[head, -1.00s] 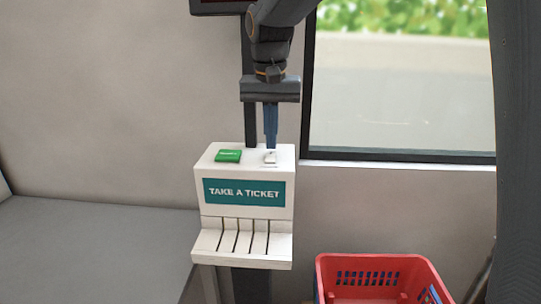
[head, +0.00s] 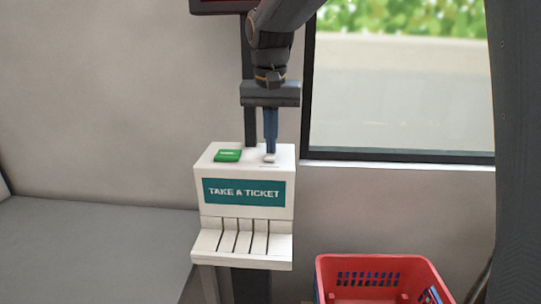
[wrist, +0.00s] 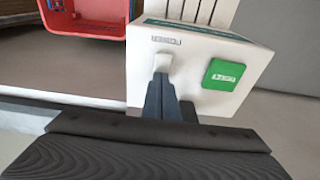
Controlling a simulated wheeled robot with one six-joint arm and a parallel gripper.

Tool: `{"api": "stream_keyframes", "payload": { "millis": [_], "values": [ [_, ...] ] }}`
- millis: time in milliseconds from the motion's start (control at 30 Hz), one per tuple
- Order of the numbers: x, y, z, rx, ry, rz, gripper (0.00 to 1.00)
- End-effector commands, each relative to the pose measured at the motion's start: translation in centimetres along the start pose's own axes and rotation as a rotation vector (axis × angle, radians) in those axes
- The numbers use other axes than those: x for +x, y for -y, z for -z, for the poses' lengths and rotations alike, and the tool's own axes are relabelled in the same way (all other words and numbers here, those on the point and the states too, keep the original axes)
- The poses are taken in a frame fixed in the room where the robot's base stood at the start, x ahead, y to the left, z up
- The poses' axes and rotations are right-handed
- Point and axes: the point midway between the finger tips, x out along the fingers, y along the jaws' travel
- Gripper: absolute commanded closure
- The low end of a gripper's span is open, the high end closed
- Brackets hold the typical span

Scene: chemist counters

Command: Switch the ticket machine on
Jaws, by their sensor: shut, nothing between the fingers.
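The white ticket machine (head: 243,228) stands on a post, with a teal "TAKE A TICKET" sign on its front. On its top are a green button (head: 228,155) at the left and a small white switch (head: 269,159) at the right. My gripper (head: 270,150) points down with its fingers shut and empty, its tips at the switch. In the wrist view the fingertips (wrist: 160,82) are right against the near side of the white switch (wrist: 163,61), which lies by a small printed label. The green button (wrist: 223,75) is clear of the fingers. The tips hide part of the switch.
A red basket (head: 380,265) stands low at the right of the machine. A grey bench (head: 95,250) is at the left. A dark post and a screen edge (head: 222,6) are behind and above the machine. A window is at the right.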

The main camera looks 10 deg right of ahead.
Motion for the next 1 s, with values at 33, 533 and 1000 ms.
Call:
{"api": "stream_keyframes", "payload": {
  "millis": [33, 533, 1000],
  "values": [
    [0.1, 0.0, -0.1, 0.0, 0.004, -0.001, 1.0],
    [-2.9, 0.0, 0.3, 0.0, 0.003, -0.001, 1.0],
    [-6.3, 0.0, 0.8, 0.0, 0.003, -0.001, 1.0]
  ]
}}
